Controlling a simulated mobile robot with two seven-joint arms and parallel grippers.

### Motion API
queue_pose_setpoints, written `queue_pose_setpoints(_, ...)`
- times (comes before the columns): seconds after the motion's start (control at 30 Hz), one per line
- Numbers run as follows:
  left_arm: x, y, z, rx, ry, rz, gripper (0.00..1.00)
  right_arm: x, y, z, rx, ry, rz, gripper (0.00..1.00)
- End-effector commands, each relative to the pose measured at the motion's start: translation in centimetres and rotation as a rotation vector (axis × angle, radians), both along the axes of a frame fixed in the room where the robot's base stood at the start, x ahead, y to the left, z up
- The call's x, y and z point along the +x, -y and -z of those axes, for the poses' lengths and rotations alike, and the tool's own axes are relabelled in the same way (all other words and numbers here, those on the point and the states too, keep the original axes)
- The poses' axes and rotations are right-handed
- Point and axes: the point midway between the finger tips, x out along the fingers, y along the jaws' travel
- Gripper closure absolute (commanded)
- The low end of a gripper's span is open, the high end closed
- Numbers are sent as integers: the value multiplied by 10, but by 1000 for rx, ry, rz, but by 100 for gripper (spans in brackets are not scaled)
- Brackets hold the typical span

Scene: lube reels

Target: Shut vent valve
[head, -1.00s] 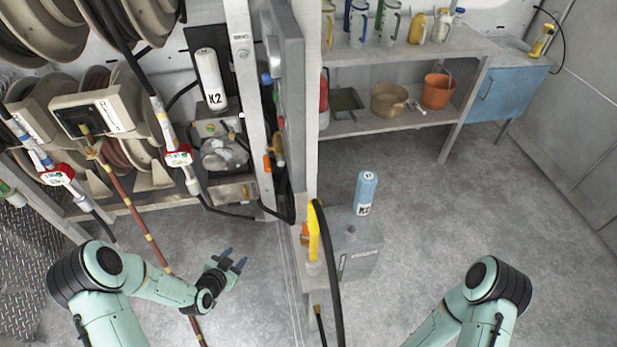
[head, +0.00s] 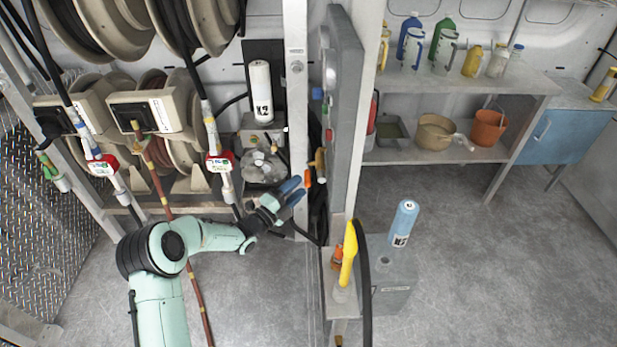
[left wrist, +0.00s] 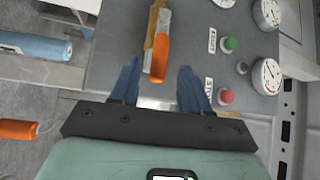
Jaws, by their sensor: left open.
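A brass valve with an orange handle (head: 308,177) is on the side of the grey panel (head: 347,110). I cannot read a label that names it as the vent valve. In the left wrist view the orange handle (left wrist: 160,58) runs roughly up and down the picture, between my two blue fingers but beyond or near their tips. My left gripper (head: 299,190) is open and empty, its fingertips close to the handle. It also shows in the left wrist view (left wrist: 159,70). I cannot tell whether it touches the handle. My right gripper is out of view.
On the panel are a green button (left wrist: 230,44), a red button (left wrist: 226,96) and gauges (left wrist: 266,73). A yellow nozzle (head: 348,252) with a black hose stands below the panel. Hose reels (head: 110,30) fill the left.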

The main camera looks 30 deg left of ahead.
Motion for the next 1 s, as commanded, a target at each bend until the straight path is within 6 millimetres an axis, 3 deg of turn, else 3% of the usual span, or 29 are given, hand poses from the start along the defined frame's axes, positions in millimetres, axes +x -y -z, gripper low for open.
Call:
queue_pose_setpoints(0.1,23,6,-4,-3,3,1,54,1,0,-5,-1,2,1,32)
queue_pose_setpoints(0.3,45,11,-7,-1,1,1,54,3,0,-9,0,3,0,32)
queue_pose_setpoints(0.67,51,12,-7,-1,-1,-1,54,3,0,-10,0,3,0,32)
queue_pose_setpoints(0.7,51,12,-7,-1,-1,-1,57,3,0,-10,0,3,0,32)
queue_pose_setpoints(0.83,51,12,-7,-2,-2,-1,99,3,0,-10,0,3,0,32)
queue_pose_setpoints(1.0,51,12,-7,-2,-3,0,100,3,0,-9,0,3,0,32)
